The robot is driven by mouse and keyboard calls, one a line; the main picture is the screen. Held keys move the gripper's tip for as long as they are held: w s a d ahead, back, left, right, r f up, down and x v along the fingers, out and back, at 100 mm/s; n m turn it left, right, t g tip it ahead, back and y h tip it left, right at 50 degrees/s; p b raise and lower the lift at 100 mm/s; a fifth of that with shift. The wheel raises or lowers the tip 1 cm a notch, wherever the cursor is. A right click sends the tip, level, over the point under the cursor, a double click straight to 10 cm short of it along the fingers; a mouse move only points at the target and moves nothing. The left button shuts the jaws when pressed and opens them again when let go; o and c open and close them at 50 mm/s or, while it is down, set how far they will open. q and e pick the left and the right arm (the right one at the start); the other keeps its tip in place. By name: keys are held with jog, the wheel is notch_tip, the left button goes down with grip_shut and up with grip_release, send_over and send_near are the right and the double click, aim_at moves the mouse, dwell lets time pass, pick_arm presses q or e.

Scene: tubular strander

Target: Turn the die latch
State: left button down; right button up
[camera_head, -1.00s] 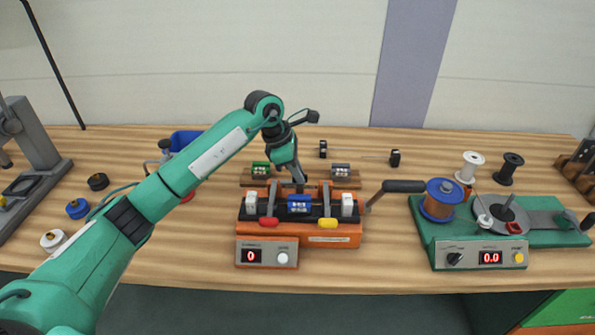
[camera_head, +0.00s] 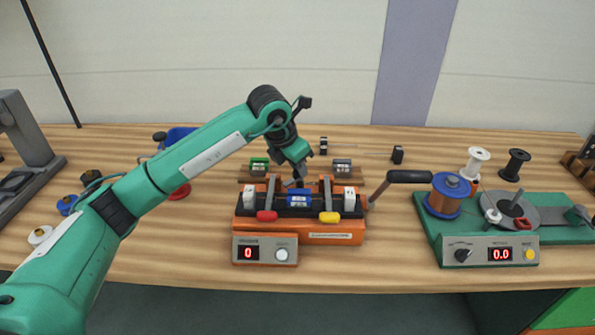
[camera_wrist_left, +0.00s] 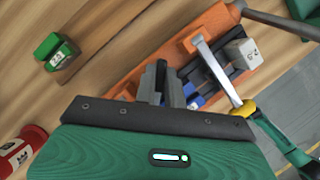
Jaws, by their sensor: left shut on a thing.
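The orange die machine (camera_head: 335,238) stands at the middle of the table, with a blue die block (camera_head: 299,198) in its centre. Levers with a red handle (camera_head: 266,216) and a yellow handle (camera_head: 329,217) flank the block. My left gripper (camera_head: 298,182) reaches down just behind the blue block. In the left wrist view, its grey fingers (camera_wrist_left: 160,86) are shut on a narrow black piece, which I take as the die latch (camera_wrist_left: 160,72). The latch is mostly hidden by the fingers, so its angle cannot be told. My right gripper is out of view.
A green die block (camera_head: 259,164) and a grey one (camera_head: 342,166) sit on a wooden rack behind the machine. A crank handle (camera_head: 408,177) projects to the right. A green winding machine (camera_head: 455,245) stands further right. The table front is clear.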

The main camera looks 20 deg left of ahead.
pick_arm(q)
jog(key=shift+n+y+b, duration=0.3)
jog(key=shift+n+b, duration=0.2)
jog(key=shift+n, duration=0.4)
jog(key=n+y+b, duration=0.1)
jog(key=n+b, duration=0.1)
jog(key=n, duration=0.1)
jog(key=shift+d+n+t, duration=0.15)
jog(key=shift+n+t, duration=0.25)
jog(key=n+y+b, duration=0.1)
jog(key=n+b, duration=0.1)
jog(key=n, duration=0.1)
jog(key=shift+y, duration=0.4)
jog(key=shift+d+r+n, duration=0.1)
jog(key=shift+n, duration=0.5)
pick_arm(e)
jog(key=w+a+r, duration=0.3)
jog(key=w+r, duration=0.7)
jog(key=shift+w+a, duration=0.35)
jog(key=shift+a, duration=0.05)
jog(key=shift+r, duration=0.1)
pick_arm(q)
jog(key=c, duration=1.5)
grip_release()
